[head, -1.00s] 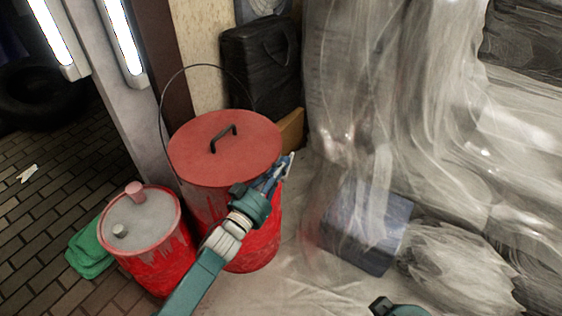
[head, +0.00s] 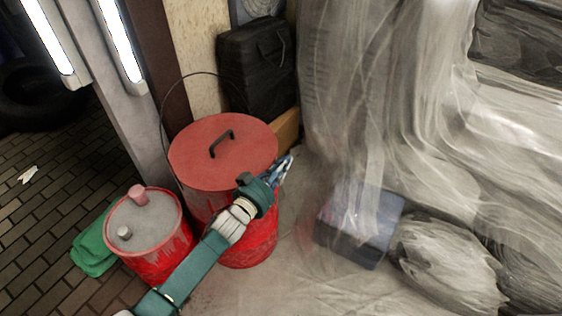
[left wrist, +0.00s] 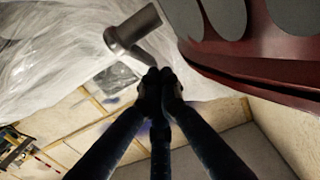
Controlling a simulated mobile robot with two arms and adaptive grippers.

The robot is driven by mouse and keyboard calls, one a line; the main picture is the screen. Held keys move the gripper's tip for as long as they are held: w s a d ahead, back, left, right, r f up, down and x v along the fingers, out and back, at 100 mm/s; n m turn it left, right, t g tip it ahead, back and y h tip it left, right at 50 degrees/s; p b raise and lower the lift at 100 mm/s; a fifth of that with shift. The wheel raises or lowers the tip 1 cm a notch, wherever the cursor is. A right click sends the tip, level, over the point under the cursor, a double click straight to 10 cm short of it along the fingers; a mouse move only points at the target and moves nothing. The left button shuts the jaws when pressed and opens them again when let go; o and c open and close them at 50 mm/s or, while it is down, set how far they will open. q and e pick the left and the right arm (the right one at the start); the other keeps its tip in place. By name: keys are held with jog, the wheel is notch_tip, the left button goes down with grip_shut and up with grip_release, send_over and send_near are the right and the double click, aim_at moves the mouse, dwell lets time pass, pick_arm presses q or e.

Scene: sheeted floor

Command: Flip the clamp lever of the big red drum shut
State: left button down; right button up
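The big red drum (head: 246,252) stands upright with its red lid (head: 190,160) on, a black handle on top. My left gripper (head: 287,165) is at the drum's right side, just below the lid rim, with my arm across the drum's front. In the left wrist view, the fingers (left wrist: 160,78) are drawn together at the tips, with nothing seen between them. A grey metal lever with a thick cylindrical end (left wrist: 132,30) sticks out just beyond the tips, beside the drum's dark red curved edge (left wrist: 230,57). Contact is unclear. My right gripper is out of view.
A black case (head: 255,65) stands behind the big drum. A dark blue box (head: 350,250) and plastic sheeting (head: 400,130) lie to the right.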

pick_arm(q)
jog(key=shift+w+d+f, duration=0.1)
jog(key=shift+w+d, duration=0.05)
jog(key=shift+w, duration=0.1)
jog(key=shift+w+d+f, duration=0.1)
jog(key=shift+w+f, duration=0.1)
jog(key=shift+w+d+f, duration=0.1)
jog(key=shift+w+f, duration=0.05)
jog(key=shift+w+d+f, duration=0.1)
jog(key=shift+w+f, duration=0.1)
jog(key=shift+w+d+f+b, duration=0.1)
jog(key=shift+w+f+b, duration=0.1)
jog(key=shift+b, duration=0.2)
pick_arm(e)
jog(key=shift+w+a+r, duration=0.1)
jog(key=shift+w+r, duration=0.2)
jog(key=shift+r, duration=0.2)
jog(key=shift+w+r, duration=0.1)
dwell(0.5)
pick_arm(q)
jog(key=v, duration=1.2)
